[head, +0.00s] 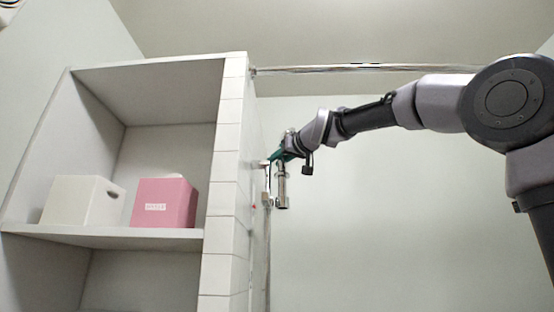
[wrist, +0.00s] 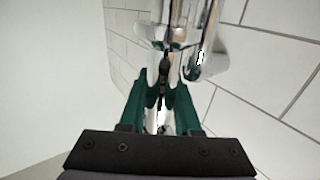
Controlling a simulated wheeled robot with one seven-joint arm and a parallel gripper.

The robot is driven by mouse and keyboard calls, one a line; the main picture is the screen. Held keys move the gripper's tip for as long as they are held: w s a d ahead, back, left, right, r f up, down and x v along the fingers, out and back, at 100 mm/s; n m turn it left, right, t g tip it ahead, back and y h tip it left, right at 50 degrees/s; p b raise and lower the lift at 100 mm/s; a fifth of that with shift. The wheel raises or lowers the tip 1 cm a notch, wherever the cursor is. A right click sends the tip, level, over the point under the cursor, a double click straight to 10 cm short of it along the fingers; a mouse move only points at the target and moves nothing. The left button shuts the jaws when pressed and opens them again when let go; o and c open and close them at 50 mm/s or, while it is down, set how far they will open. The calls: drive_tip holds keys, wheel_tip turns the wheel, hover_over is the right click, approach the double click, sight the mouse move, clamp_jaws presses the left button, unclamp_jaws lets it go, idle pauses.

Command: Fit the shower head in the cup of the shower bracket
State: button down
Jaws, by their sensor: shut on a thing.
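My gripper (head: 275,156) has green fingers and is at the tiled wall edge, right of the shelves. It is shut on the chrome shower head (head: 282,188), whose cylinder hangs below the fingers in the head view. In the wrist view, the gripper (wrist: 163,90) points at bright chrome parts close to the tiles. A chrome rod with a rounded end (wrist: 203,45) is just beyond the fingers. I cannot tell clearly which chrome part there is the bracket's cup and which is the shower head. Whether they touch is hidden by the fingers and reflections.
A white shelf unit (head: 150,62) stands on the left, with a white box (head: 80,203) and a pink box (head: 163,205) on one shelf. The white tiled wall (head: 229,180) is close beside my gripper. A chrome rail (head: 360,68) runs above my arm.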

drive_tip(key=shift+f, duration=0.15)
drive_tip(key=c, duration=0.5)
unclamp_jaws()
drive_tip(key=shift+f, duration=0.1)
drive_tip(key=shift+c, duration=0.2)
drive_tip(key=shift+s, duration=0.1)
drive_tip(key=v, duration=1)
drive_tip(key=shift+d, duration=0.45)
drive_tip(key=shift+s, duration=0.15)
